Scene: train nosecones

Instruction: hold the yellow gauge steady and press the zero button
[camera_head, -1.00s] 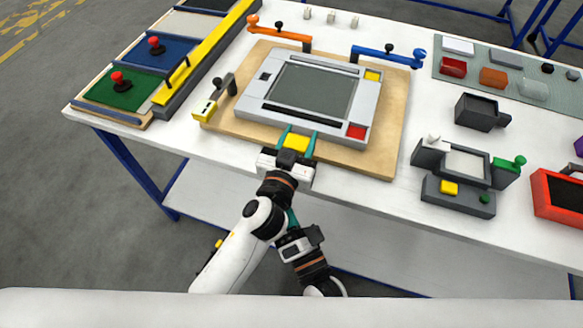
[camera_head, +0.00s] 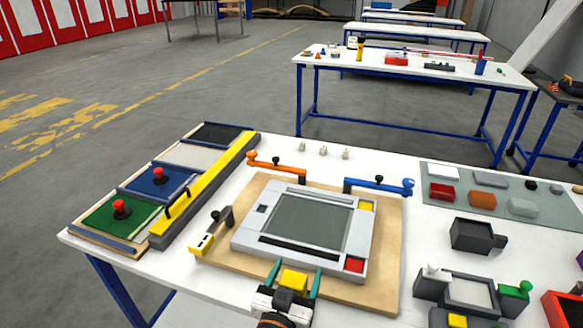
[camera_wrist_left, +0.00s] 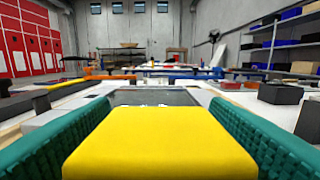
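My left gripper (camera_head: 294,276) has its teal fingers on both sides of a yellow block, which I take as the yellow gauge (camera_head: 293,281). It is at the front edge of the wooden board (camera_head: 225,253). In the left wrist view the yellow gauge (camera_wrist_left: 160,145) fills the space between the fingers, which appear to touch its sides. Behind it is a grey frame (camera_head: 247,241) with a dark panel, a red square (camera_head: 354,265) and a yellow square (camera_head: 366,205). No button is clearly marked as zero. My right gripper is out of view.
Orange (camera_head: 276,165) and blue (camera_head: 379,185) levers are at the board's back. A yellow-and-black lever (camera_head: 209,238) is at its left. A black box (camera_head: 474,235) and a grey device (camera_head: 468,292) are to the right.

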